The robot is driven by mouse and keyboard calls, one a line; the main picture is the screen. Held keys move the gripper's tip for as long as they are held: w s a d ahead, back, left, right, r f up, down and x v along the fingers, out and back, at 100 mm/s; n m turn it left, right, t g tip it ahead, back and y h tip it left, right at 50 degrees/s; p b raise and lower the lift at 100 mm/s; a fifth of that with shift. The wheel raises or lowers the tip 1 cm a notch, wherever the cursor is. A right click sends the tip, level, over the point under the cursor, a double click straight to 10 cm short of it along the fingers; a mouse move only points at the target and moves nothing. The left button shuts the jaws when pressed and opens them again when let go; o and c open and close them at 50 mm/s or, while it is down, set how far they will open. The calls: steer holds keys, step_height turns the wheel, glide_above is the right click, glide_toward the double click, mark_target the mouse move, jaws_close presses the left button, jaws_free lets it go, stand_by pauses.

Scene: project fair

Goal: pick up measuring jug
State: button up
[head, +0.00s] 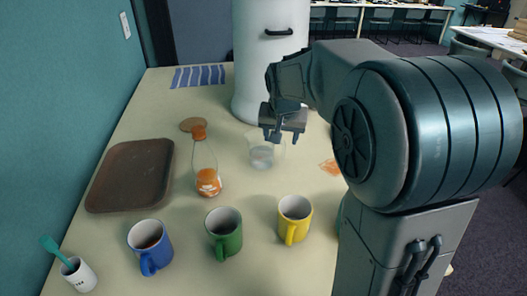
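The measuring jug (262,155) is a clear, see-through vessel on the table, right of the orange-capped bottle. My gripper (284,137) is above and slightly right of the jug in the picture, pointing down. Its two fingers look apart with a gap between them. The fingertips overlap the jug's upper right part in this view, so I cannot tell whether they touch it. Part of the jug's rim is hidden behind the gripper.
A bottle (206,168) stands just left of the jug. Blue (150,247), green (224,234) and yellow (295,219) mugs stand in front. A brown tray (131,176) lies left. A large white cylinder (270,60) stands behind. A white cup (79,275) is front left.

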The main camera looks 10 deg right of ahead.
steer(key=x, duration=0.8)
steer(key=shift+f, duration=0.1)
steer(key=c, duration=1.2)
steer(key=shift+r, duration=0.25)
steer(key=shift+c, duration=0.2)
steer(key=shift+r, duration=1.15)
steer(key=shift+d+r, duration=0.15)
steer(key=shift+r, duration=0.3)
steer(key=shift+d+r, duration=0.15)
steer(key=shift+r, duration=0.3)
steer(key=s+d+r, duration=0.1)
steer(key=d+r, duration=0.5)
steer(key=d, duration=0.5)
steer(key=shift+s+r+b, duration=0.25)
steer(key=shift+s+b, duration=0.1)
steer(key=shift+b, duration=0.05)
